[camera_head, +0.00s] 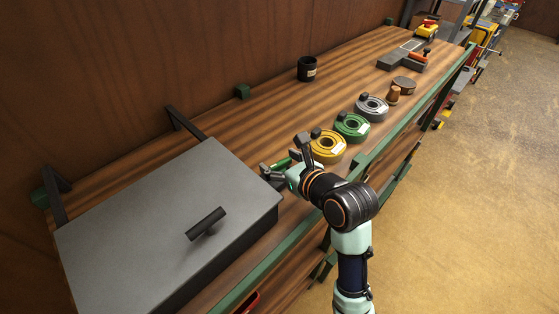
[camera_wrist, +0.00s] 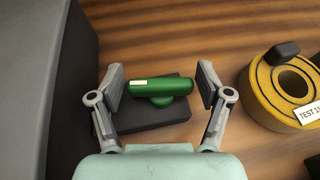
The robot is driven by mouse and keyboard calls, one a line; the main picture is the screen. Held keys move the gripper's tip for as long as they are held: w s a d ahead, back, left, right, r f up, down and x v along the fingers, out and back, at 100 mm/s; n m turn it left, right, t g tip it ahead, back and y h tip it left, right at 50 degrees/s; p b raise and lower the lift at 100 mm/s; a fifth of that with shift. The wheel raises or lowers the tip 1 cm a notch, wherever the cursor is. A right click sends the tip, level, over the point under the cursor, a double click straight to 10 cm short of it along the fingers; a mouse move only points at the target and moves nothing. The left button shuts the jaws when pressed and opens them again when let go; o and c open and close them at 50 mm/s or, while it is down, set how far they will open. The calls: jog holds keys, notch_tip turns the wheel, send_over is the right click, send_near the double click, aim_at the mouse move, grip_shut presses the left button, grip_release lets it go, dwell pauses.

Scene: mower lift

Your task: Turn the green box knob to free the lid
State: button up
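The green knob (camera_wrist: 163,88) is a bar-shaped handle with a pale label on its left end, set on a dark block (camera_wrist: 150,112) on the wooden bench. In the head view a bit of green (camera_head: 281,162) shows beside my gripper (camera_head: 284,165). In the wrist view my gripper (camera_wrist: 161,90) is open, one finger on each side of the knob, with gaps to its ends. The grey box with its closed lid (camera_head: 165,220) stands left of the knob. The lid has a dark bar handle (camera_head: 206,223).
A yellow ring (camera_head: 327,147), a green ring (camera_head: 352,128) and a grey ring (camera_head: 372,108) lie right of my gripper along the bench. A black cup (camera_head: 306,69) stands near the wall. A green rail (camera_head: 410,123) runs along the front edge. The middle of the bench is clear.

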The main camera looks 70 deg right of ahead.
jog(key=c, duration=0.6)
jog(key=shift+c, duration=0.2)
jog(key=shift+n, duration=0.4)
jog(key=n+t+y, duration=0.1)
jog(key=y, duration=0.1)
jog(key=shift+d+n+y, duration=0.1)
jog(key=shift+n+y, duration=0.2)
jog(key=shift+n, duration=0.1)
jog(key=n+t+y, duration=0.1)
jog(key=n+y, duration=0.2)
jog(key=y, duration=0.1)
jog(key=shift+n, duration=0.3)
jog(key=n+y, duration=0.4)
jog(key=y, duration=0.1)
jog(key=shift+n+g+y, duration=0.3)
jog(key=shift+n, duration=0.1)
jog(key=shift+y, duration=0.3)
